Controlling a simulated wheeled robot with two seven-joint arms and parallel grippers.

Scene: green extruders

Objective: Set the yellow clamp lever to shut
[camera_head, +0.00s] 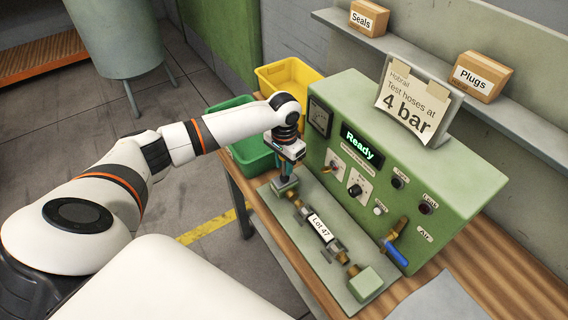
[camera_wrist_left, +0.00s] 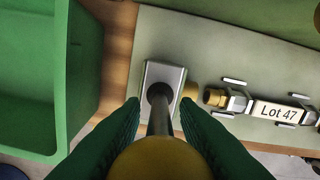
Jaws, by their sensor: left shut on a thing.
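The yellow clamp lever shows in the left wrist view as a yellow ball knob (camera_wrist_left: 160,160) on a dark rod that runs to a grey clamp block (camera_wrist_left: 162,72). My left gripper (camera_wrist_left: 160,118) has its green fingers on both sides of the lever and is shut on it. In the head view, my left gripper (camera_head: 286,180) is over the clamp block at the left end of the bench plate (camera_head: 268,197) and hides the knob. A short hose labelled "Lot 47" (camera_head: 321,229) lies along the plate beside the clamp. My right gripper is out of view.
The green test panel (camera_head: 450,200) stands right behind the plate, with a "Ready" display (camera_head: 362,140), knobs and a blue-handled air valve (camera_head: 397,254). A green bin (camera_head: 225,150) and yellow bin (camera_head: 268,75) stand left of it. An end block (camera_head: 365,283) is at the plate's near end.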

